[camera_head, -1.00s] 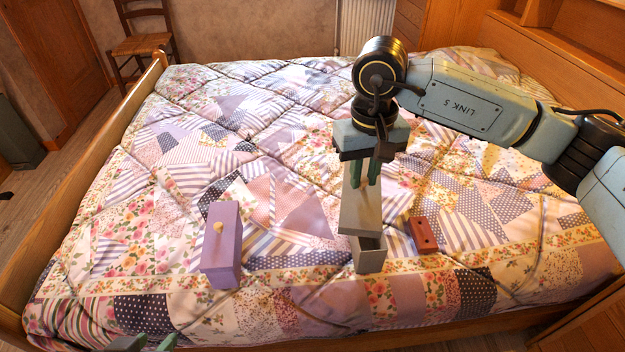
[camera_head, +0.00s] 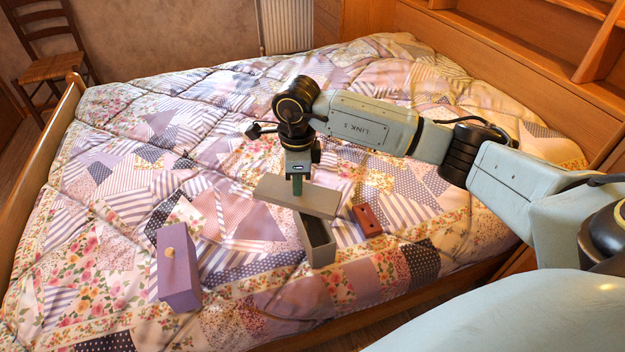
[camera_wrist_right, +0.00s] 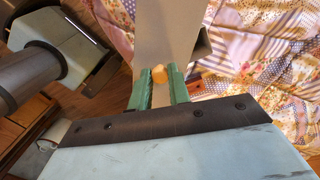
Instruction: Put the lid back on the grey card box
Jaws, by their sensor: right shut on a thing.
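The grey card box (camera_head: 318,243) sits on the bed quilt with its top open and its dark inside showing. Its flat grey lid (camera_head: 268,190) is held above the far part of the box, turned crosswise to the box's length. My right gripper (camera_head: 297,188) is over the middle of the lid, shut on its knob. In the right wrist view, the small orange-tan knob (camera_wrist_right: 158,74) shows between the green fingertips (camera_wrist_right: 160,82), with the lid (camera_wrist_right: 150,35) beneath. A dark edge, likely the box (camera_wrist_right: 201,45), shows beside the lid. My left gripper is out of view.
A purple box (camera_head: 178,272) with a pale knob stands left of the grey box. A red-brown block (camera_head: 367,220) with holes lies close to its right. The patterned quilt is clear around them. A wooden footboard (camera_head: 55,140) runs along the left.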

